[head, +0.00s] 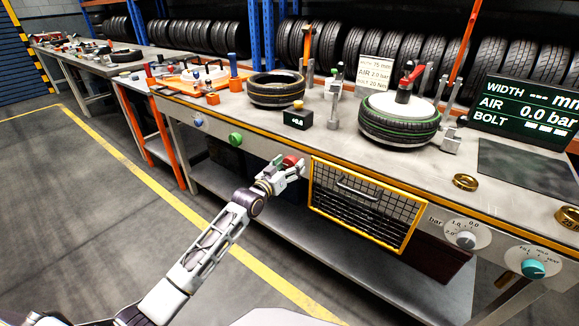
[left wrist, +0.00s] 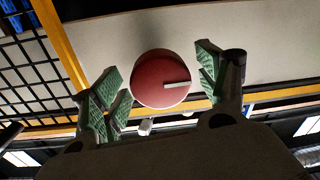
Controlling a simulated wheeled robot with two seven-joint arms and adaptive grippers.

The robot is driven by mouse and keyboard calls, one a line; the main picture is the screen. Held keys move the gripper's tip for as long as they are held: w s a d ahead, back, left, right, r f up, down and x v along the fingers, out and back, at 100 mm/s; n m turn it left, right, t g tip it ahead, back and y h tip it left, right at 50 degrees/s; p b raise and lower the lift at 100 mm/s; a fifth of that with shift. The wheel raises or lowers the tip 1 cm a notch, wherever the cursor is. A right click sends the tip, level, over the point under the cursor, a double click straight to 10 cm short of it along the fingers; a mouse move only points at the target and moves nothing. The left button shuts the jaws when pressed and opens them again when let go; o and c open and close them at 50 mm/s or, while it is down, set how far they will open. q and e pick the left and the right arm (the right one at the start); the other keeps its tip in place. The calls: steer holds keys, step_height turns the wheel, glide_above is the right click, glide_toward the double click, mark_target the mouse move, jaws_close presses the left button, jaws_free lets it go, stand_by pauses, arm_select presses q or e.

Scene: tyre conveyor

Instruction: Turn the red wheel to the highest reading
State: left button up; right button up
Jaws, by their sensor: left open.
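The red wheel (head: 291,161) is a round knob on the front face of the workbench, just left of the yellow-framed mesh panel. In the left wrist view the red wheel (left wrist: 161,79) shows face-on with a pale line pointing right. My left gripper (head: 283,170) is at the red wheel in the head view and partly covers it. In the left wrist view my left gripper (left wrist: 162,88) is open, its green pads on either side of the wheel, with gaps showing. A small display (head: 298,120) reading about +0.0 stands on the bench above. My right gripper is not in view.
The mesh panel (head: 365,203) with its yellow frame is close to the right of the gripper. A green knob (head: 236,139) and a blue knob (head: 198,121) are to the left. A tyre (head: 398,120) lies on the bench. A large screen (head: 527,112) reads AIR 0.0 bar.

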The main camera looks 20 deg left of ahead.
arm_select(q)
steer(key=shift+c, duration=0.5)
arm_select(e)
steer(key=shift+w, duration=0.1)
arm_select(q)
steer(key=c, duration=0.9)
steer(key=shift+c, duration=0.2)
steer(key=shift+r, duration=0.1)
steer(key=shift+n+p, duration=0.3)
steer(key=shift+p, duration=0.1)
steer(key=shift+p, duration=0.45)
steer(key=shift+n+p, duration=0.75)
steer(key=shift+n, duration=0.15)
steer(key=shift+n+p, duration=1.15)
steer(key=shift+n, duration=0.15)
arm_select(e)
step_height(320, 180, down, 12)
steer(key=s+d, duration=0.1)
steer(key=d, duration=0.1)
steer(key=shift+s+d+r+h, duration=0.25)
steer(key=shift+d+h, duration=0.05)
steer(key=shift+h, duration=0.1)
